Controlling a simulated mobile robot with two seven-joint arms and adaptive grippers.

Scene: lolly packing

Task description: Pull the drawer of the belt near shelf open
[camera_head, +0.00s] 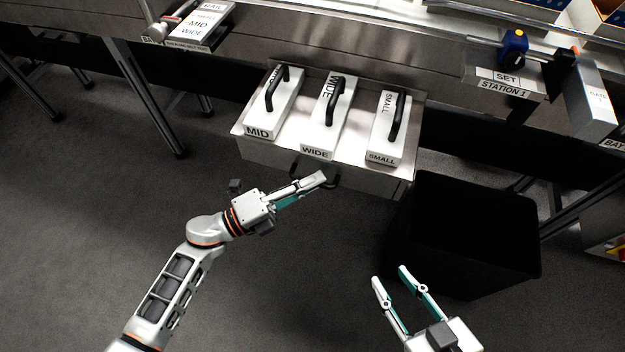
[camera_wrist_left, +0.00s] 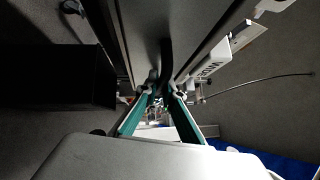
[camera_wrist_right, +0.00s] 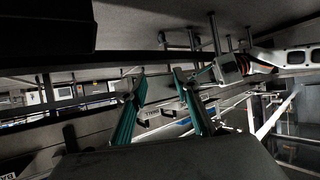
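The near shelf (camera_head: 268,146) is a metal box projecting from the belt, with three handled blocks on top. The drawer's black handle (camera_head: 332,181) is low on its front; it also shows in the left wrist view (camera_wrist_left: 166,55). I see no clear gap between drawer front and shelf. My left gripper (camera_head: 320,180) is at this handle. In the left wrist view its fingers (camera_wrist_left: 164,91) are close together, one on each side of the handle, and look shut on it; the contact is partly hidden. My right gripper (camera_head: 391,275) is open and empty, in front of the black bin.
On the shelf top stand the MID block (camera_head: 258,132), WIDE block (camera_head: 316,153) and SMALL block (camera_head: 382,158). A black open bin (camera_head: 420,200) stands to the right of the shelf. Table legs (camera_head: 143,95) are at left. Floor in front of the shelf is clear between my arms.

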